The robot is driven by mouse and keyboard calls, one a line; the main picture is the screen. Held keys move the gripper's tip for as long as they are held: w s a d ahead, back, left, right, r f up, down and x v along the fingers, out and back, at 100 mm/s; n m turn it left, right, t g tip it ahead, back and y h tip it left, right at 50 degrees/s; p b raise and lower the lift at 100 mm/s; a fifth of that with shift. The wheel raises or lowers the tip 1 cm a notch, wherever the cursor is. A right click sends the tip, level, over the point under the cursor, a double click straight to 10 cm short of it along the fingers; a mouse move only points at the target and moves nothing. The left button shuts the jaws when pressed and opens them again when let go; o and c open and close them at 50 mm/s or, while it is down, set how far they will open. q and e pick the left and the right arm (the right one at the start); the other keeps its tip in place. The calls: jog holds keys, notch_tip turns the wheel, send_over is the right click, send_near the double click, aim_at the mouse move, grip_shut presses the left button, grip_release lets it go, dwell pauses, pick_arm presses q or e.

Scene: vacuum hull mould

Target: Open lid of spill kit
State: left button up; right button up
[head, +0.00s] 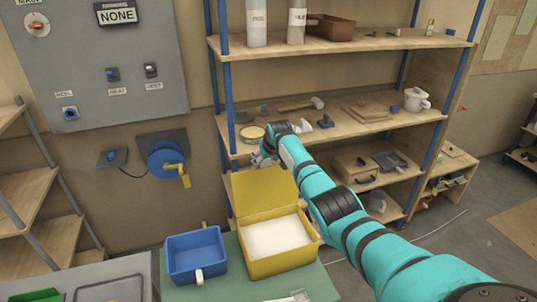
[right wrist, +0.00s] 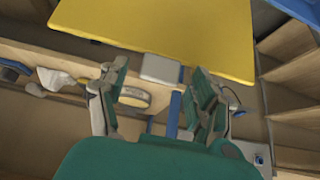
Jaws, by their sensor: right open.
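The spill kit is a yellow box (head: 285,262) on the green-topped table, with white material (head: 277,238) showing inside. Its yellow lid (head: 264,192) stands raised at the back of the box, so the box is open at the top. My right gripper (head: 264,158) is just behind the lid's upper edge, partly hidden by my arm. In the right wrist view my right gripper (right wrist: 160,88) has its fingers spread with nothing between them. The lid (right wrist: 165,35) lies just beyond the fingertips, seemingly apart from them. My left gripper is not in view.
A blue bin (head: 196,255) stands left of the kit on the green tabletop (head: 226,290). Behind is a shelf rack (head: 340,42) with blue posts, holding bottles, a mallet and a white jug. A grey control panel (head: 100,60) and a blue reel (head: 165,160) are on the wall.

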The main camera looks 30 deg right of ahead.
jog(key=v, duration=1.1)
jog(key=shift+s+r, duration=0.2)
jog(key=shift+r, duration=0.15)
jog(key=shift+a, duration=0.1)
